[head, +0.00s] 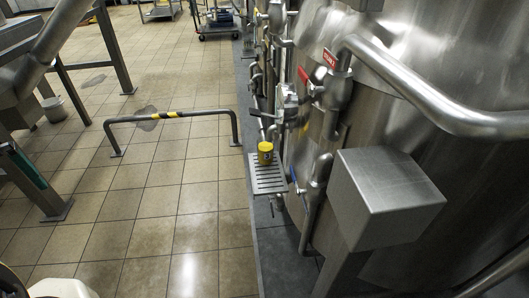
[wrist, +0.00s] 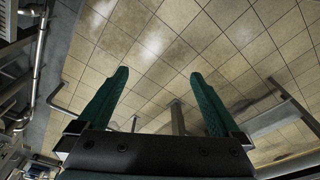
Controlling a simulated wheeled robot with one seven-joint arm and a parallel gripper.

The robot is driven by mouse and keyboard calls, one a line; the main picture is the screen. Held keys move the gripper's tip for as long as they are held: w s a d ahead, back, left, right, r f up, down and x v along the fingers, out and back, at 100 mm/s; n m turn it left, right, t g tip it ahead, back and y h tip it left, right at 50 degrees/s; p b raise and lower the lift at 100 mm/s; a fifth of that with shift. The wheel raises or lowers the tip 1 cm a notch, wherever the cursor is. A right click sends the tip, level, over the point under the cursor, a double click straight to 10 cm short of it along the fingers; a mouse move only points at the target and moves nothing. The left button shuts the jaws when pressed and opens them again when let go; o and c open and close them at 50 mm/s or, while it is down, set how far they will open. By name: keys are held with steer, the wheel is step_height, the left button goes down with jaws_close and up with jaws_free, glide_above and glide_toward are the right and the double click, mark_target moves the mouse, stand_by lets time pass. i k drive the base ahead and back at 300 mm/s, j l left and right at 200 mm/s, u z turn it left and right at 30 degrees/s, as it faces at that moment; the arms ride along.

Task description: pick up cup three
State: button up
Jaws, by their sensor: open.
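A small yellow cup (head: 265,153) with a dark mark stands upright on a slotted metal shelf (head: 268,187) beside the large steel vessel. The mark is too small to read, so I cannot tell if it is a three. My gripper (wrist: 160,75) shows in the wrist view with its two green fingers apart and nothing between them. It faces the tiled floor, and no cup shows in that view.
A steel vessel (head: 440,75) with a thick bent pipe (head: 430,97) and a grey box (head: 385,195) fills the right. Valves and piping crowd behind the shelf. A low barrier (head: 170,115) with yellow-black stripes stands on otherwise open floor. Metal framework stands at left.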

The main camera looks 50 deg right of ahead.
mark_target(266, 150)
steer(key=i+j, duration=0.1)
steer(key=i, duration=0.2)
steer(key=i+j, duration=0.1)
steer(key=i, duration=0.2)
steer(key=i+j+z, duration=0.1)
steer(key=i+z, duration=0.25)
steer(key=i+j+z, duration=0.1)
steer(key=z, duration=0.25)
steer(key=i+j+z, duration=0.2)
steer(key=j+z, duration=0.15)
steer(key=i+l+z, duration=0.15)
steer(key=z, duration=0.15)
steer(key=i+z, duration=0.35)
